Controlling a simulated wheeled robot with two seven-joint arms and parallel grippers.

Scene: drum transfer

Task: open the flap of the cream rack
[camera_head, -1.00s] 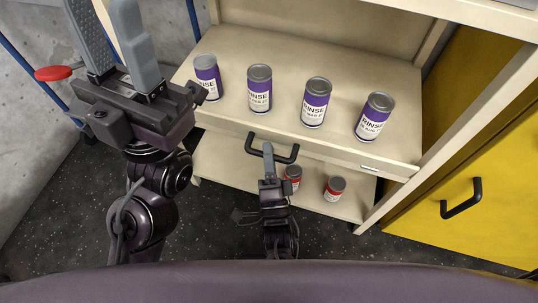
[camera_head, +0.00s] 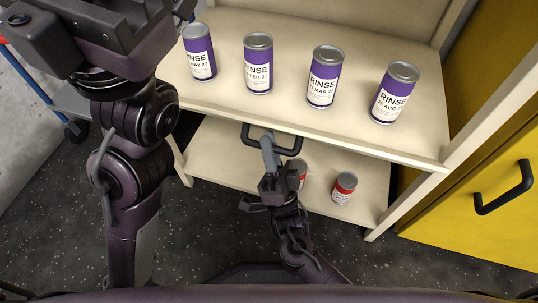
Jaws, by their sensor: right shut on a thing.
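The cream rack (camera_head: 440,150) stands in front of me. The black U-shaped handle (camera_head: 296,146) of its flap is at the front edge of the upper shelf. My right gripper (camera_head: 268,142) is shut on this handle, near its middle. The flap's face shows only as a thin cream strip (camera_head: 360,150) under the shelf edge, so I cannot tell its exact angle. My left gripper (camera_head: 105,35) is at the top left, away from the handle; its fingertips are outside the picture.
Several purple-and-white RINSE cans (camera_head: 324,78) stand in a row on the upper shelf. Red-labelled cans (camera_head: 344,188) stand on the lower shelf, one partly behind my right gripper. A yellow cabinet (camera_head: 480,225) is on the right. Dark speckled floor (camera_head: 210,225) is clear in front.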

